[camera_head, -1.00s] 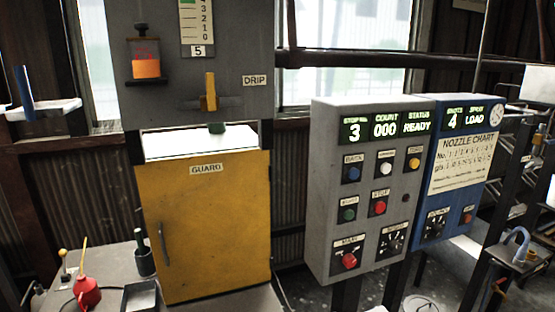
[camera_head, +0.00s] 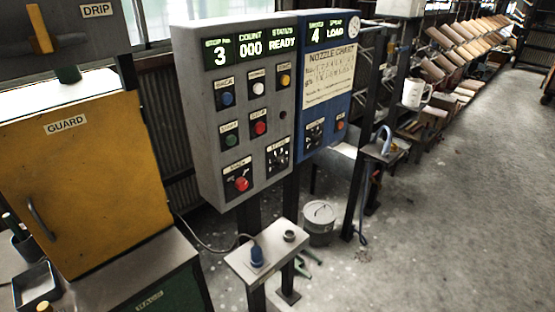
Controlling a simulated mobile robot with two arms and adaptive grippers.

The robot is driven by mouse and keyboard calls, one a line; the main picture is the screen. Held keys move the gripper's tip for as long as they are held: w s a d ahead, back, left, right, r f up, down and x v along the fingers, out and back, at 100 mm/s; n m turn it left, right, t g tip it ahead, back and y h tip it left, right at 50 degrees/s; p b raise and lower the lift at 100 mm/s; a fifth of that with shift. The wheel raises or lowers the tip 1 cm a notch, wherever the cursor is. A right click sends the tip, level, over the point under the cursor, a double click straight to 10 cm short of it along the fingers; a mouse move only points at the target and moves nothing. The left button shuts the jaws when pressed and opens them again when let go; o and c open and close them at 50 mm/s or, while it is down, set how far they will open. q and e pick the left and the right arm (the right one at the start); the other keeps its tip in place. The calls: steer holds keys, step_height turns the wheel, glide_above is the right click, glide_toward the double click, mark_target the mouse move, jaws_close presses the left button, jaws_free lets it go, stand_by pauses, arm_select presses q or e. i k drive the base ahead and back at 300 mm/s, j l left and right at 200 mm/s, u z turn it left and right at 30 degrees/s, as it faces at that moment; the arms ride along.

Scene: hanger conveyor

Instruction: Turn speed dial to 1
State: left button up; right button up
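A grey control box (camera_head: 188,110) stands left of centre, its display reading 3, 000 and READY. A black round dial (camera_head: 278,156) with marks around it sits at its lower right; its small label is too blurred to read surely, and its setting cannot be told. A second black dial (camera_head: 314,134) sits on the blue panel (camera_head: 308,154) to the right. Below the grey box's buttons is a red knob (camera_head: 241,184). Neither of my grippers is in view.
A yellow guard door (camera_head: 110,170) is at the left. Open concrete floor (camera_head: 440,230) lies to the right.

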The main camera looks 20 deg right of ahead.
mark_target(280, 162)
steer(key=l+u, duration=0.4)
steer(key=l, duration=1.7)
